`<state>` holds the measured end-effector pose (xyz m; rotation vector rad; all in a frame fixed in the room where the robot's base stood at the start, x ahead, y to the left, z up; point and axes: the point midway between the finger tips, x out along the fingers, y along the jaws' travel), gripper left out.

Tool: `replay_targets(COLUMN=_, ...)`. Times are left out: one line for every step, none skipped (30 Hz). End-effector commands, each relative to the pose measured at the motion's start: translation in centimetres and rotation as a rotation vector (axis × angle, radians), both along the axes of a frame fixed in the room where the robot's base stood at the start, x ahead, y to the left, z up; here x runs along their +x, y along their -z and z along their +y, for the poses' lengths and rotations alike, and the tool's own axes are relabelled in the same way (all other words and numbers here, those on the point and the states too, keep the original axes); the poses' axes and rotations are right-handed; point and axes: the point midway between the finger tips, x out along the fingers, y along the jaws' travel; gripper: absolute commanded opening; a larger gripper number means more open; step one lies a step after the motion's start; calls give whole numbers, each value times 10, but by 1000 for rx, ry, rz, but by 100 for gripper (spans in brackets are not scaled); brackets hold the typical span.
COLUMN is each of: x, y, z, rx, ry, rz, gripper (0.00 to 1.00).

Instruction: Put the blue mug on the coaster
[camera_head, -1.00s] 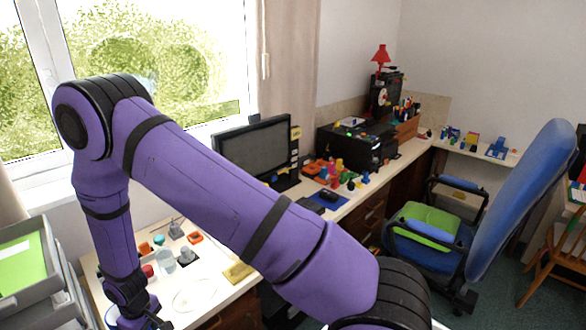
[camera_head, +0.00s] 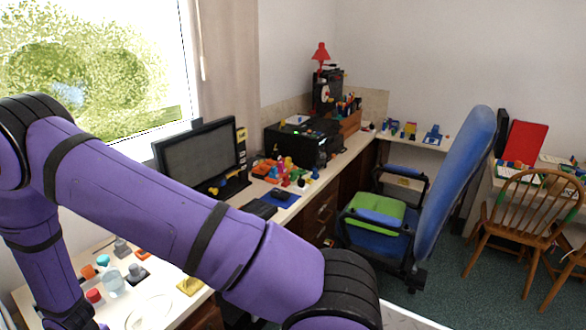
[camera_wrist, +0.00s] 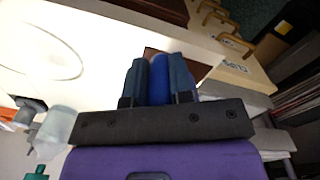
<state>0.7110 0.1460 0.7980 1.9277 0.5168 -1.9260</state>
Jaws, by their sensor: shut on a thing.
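My gripper (camera_wrist: 159,82) is shut on the blue mug (camera_wrist: 159,79). In the wrist view only a blue strip of the mug shows between the fingers; the rest is hidden. The white desk surface (camera_wrist: 100,65) lies beyond it. A brown patch (camera_wrist: 202,70) shows beside the fingers; I cannot tell whether it is the coaster. In the head view, my gripper's fingers and the mug are not visible; my arm runs down to the lower left edge. I cannot make out the coaster with certainty there.
On the near desk are a clear cup (camera_head: 113,284), a red object (camera_head: 94,296), a grey item on a black square (camera_head: 136,272) and a yellow pad (camera_head: 190,286). A monitor (camera_head: 201,155) stands farther along. A blue office chair (camera_head: 450,190) is to the right.

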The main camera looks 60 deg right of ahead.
Motion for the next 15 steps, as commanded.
replay_targets(x=0, y=1, z=0, rx=1, ry=0, rz=-1, gripper=0)
replay_targets(x=0, y=1, z=0, rx=1, ry=0, rz=-1, gripper=0)
replay_targets(x=0, y=2, z=0, rx=0, ry=0, rz=0, gripper=0)
replay_targets(x=0, y=2, z=0, rx=0, ry=0, rz=0, gripper=0)
replay_targets(x=0, y=3, z=0, rx=0, ry=0, rz=0, gripper=0)
replay_targets(x=0, y=4, z=0, rx=0, ry=0, rz=0, gripper=0)
replay_targets(x=0, y=4, z=0, rx=0, ry=0, rz=0, gripper=0)
replay_targets(x=0, y=5, z=0, rx=0, ry=0, rz=0, gripper=0)
replay_targets(x=0, y=5, z=0, rx=0, ry=0, rz=0, gripper=0)
replay_targets(x=0, y=6, z=0, rx=0, ry=0, rz=0, gripper=0)
replay_targets(x=0, y=6, z=0, rx=0, ry=0, rz=0, gripper=0)
replay_targets(x=0, y=6, z=0, rx=0, ry=0, rz=0, gripper=28)
replay_targets(x=0, y=6, z=0, rx=0, ry=0, rz=0, gripper=35)
replay_targets(x=0, y=6, z=0, rx=0, ry=0, rz=0, gripper=42)
replay_targets(x=0, y=6, z=0, rx=0, ry=0, rz=0, gripper=51)
